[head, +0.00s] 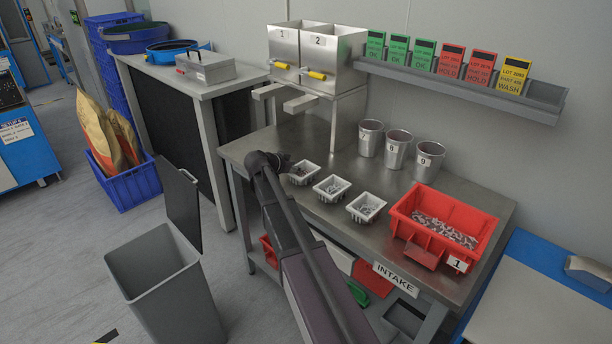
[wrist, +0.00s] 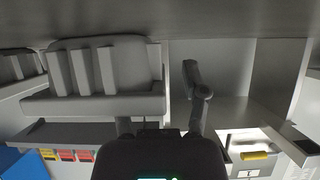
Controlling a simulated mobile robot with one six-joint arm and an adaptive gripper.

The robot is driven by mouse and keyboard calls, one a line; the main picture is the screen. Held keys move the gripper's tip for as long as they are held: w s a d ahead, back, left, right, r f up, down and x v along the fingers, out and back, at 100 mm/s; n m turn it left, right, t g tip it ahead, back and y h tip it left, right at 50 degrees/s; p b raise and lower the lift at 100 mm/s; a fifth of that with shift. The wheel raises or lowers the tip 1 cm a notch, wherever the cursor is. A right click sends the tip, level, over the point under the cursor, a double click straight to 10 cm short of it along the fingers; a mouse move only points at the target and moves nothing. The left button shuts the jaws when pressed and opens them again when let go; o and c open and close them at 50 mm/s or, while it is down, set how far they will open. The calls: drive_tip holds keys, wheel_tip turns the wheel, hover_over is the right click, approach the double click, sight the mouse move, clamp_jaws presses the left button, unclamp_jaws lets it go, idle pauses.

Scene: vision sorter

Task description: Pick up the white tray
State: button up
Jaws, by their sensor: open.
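Three small white trays with dark small parts stand in a row on the steel bench: a left one (head: 303,182), a middle one (head: 333,198) and a right one (head: 367,217). My gripper (head: 279,160) is low at the bench, beside the left tray. In the wrist view a ribbed white tray (wrist: 92,106) fills the left side, close to my gripper (wrist: 158,85). One open finger shows right of this tray, apart from it. The other finger is mostly hidden behind the tray. Nothing is held.
A red bin (head: 415,240) with parts stands at the bench's right, in front of several metal cups (head: 396,150). A two-hopper steel unit (head: 317,70) stands behind my gripper. A grey waste bin (head: 165,285) stands on the floor at left.

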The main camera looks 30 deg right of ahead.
idle(0.4)
clamp_jaws()
drive_tip(key=shift+r, duration=0.2)
wheel_tip(320, 180, up, 3)
drive_tip(key=p, duration=0.3)
drive_tip(key=shift+f, duration=0.1)
drive_tip(key=s+a+r+p, duration=0.2)
drive_tip(key=s+a, duration=0.7)
drive_tip(key=s, duration=0.3)
drive_tip(key=shift+s+a, duration=0.35)
drive_tip(key=shift+a, duration=0.05)
